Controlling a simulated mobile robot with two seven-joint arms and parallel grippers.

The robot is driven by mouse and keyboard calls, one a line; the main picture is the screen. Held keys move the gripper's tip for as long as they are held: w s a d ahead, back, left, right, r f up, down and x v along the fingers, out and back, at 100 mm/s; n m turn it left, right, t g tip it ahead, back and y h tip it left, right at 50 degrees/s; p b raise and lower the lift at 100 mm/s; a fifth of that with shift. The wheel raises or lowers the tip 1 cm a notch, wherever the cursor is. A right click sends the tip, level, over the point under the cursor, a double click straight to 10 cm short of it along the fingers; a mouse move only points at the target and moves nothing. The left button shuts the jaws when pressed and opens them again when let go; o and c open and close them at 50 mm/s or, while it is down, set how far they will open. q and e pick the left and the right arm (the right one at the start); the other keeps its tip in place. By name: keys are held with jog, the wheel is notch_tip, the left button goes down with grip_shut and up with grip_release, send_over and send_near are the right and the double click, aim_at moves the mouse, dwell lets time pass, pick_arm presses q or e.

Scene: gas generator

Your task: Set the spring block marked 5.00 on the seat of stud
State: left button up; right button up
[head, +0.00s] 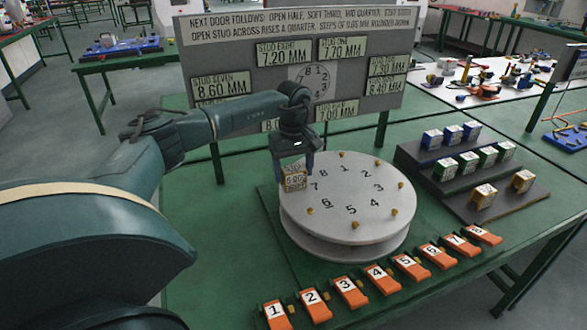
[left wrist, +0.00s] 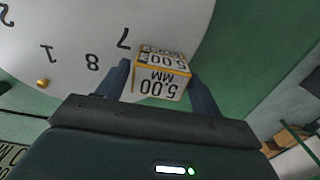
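The spring block marked 5.00 MM (head: 293,180) is a small box with pale labels and yellow-orange edges. My left gripper (head: 296,163) points down and is shut on it; the left wrist view shows the block (left wrist: 160,78) between both fingers. The block is at the left rim of the round grey plate (head: 345,240), beside the number 7. Whether it touches the plate is unclear, and the stud near the 7 is hidden. Other small gold studs stand around the rim, such as one by the 6 (head: 310,211). My right gripper is not in view.
A stepped dark rack (head: 425,172) at the right holds several similar blocks. Orange numbered tags (head: 345,291) line the green table's front. A sign board (head: 225,60) with stud values in millimetres stands behind the plate. Green table surface is clear left of the plate.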

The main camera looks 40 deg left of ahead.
aim_at(294, 169)
pick_arm(q)
jog(key=shift+o, duration=1)
jog(key=shift+r, duration=0.25)
notch_tip(294, 169, up, 13)
jog(key=shift+b, duration=0.3)
jog(key=shift+f, duration=0.1)
